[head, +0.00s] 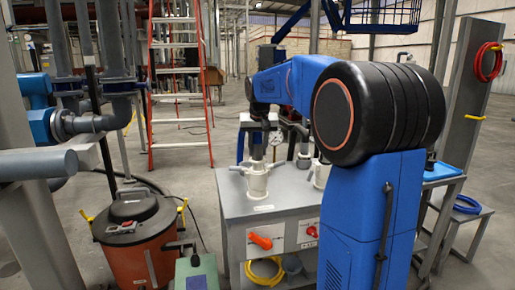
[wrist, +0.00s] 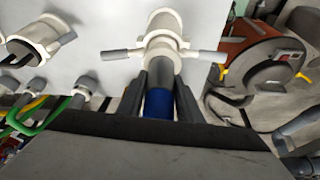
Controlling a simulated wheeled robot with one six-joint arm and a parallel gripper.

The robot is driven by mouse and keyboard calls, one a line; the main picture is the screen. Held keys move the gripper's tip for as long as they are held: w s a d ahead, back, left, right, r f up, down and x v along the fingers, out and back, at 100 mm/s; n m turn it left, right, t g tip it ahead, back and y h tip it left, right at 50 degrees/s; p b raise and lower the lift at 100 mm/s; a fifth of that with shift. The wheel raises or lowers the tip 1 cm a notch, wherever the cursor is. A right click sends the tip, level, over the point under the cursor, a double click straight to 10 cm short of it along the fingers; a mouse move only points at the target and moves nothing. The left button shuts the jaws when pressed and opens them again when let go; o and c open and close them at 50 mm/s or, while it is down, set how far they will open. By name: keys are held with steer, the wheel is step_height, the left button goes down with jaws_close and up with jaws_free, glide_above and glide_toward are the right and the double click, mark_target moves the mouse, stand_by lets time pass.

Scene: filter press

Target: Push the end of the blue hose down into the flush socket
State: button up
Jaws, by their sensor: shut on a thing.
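The blue hose (wrist: 158,105) is held between the two fingers of my gripper (wrist: 159,98) in the wrist view. Its grey end (wrist: 160,79) points at a white socket (wrist: 163,48) with two grey side levers and meets or overlaps its mouth; I cannot tell how deep it sits. In the head view the same white socket (head: 257,181) stands on top of the grey cabinet (head: 285,203), with my gripper (head: 256,152) directly above it. The fingers are shut on the hose, and my arm hides part of it.
A second white fitting (wrist: 40,38) with levers stands beside the socket, and small white fittings (wrist: 87,88) with green loops are nearby. An orange drum (head: 138,235) stands left of the cabinet. A red ladder (head: 152,90) stands behind.

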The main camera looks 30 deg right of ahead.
steer(key=shift+f, duration=1.45)
steer(key=o, duration=1.4)
steer(key=shift+c, duration=0.2)
steer(key=v, duration=1.7)
steer(key=s+a+f+n+y, duration=0.1)
steer(key=s+a+f, duration=0.4)
steer(key=s, duration=0.3)
steer(key=s+a+f+n, duration=0.1)
steer(key=s+a+f, duration=0.4)
steer(key=s, duration=0.3)
steer(key=s+a+f+n, duration=0.1)
steer(key=s+a+f, duration=0.1)
steer(key=s+f, duration=0.7)
steer(key=s+a+f+n+y, duration=0.1)
steer(key=s+a+f+n, duration=0.1)
steer(key=s+f, duration=0.6)
steer(key=shift+s+a+f+t, duration=0.35)
steer(key=shift+a+f, duration=0.45)
steer(key=shift+f, duration=0.15)
